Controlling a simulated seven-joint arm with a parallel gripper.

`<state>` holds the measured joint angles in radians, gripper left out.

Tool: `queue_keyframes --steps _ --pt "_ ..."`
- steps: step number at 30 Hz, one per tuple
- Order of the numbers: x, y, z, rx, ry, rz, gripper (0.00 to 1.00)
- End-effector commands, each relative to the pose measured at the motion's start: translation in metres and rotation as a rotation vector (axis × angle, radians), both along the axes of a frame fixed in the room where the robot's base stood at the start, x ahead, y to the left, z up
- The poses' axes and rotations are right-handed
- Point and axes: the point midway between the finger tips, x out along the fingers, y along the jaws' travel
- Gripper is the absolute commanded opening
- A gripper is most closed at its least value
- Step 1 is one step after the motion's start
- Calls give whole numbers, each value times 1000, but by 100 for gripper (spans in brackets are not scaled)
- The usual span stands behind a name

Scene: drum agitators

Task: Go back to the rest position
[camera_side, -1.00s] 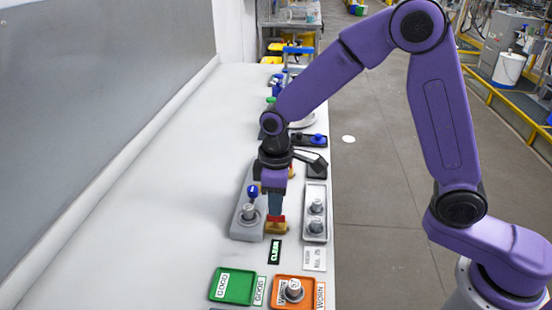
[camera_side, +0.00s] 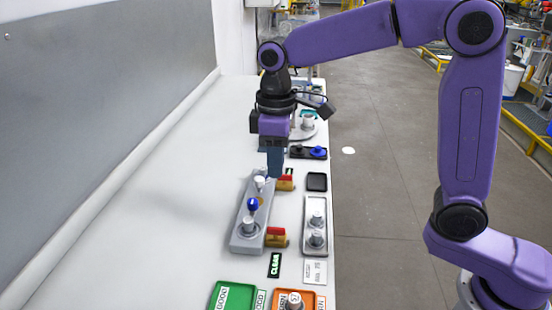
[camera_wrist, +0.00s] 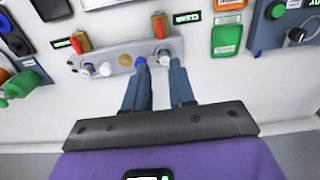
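My gripper (camera_side: 274,172) hangs in the air over the far part of the grey fixture plate in the side view. In the wrist view my gripper (camera_wrist: 158,65) has its two blue-grey fingers apart, with nothing held between them. The grey fixture plate (camera_side: 238,238) bears a blue-topped piece (camera_side: 253,204) and metal cylinders. In the wrist view the plate (camera_wrist: 115,50) lies beyond the fingertips. Two red-and-yellow blocks sit along its edge, the near one (camera_side: 276,238) and the far one (camera_side: 285,183).
A green GOOD tray (camera_side: 236,297) and an orange WORN tray (camera_side: 284,297) are at the front. A black tray (camera_side: 317,181) is farther back. The table's left side is clear.

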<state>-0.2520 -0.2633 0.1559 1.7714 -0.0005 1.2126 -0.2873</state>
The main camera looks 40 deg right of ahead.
Motion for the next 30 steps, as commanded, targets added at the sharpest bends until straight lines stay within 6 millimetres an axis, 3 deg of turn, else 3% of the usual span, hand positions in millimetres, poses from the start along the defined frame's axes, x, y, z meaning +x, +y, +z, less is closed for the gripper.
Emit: queue_keyframes --steps 11,30 --pt "-10 -4 -2 1 -1 16 24" --pt "-121 -59 -27 12 -10 153 24"
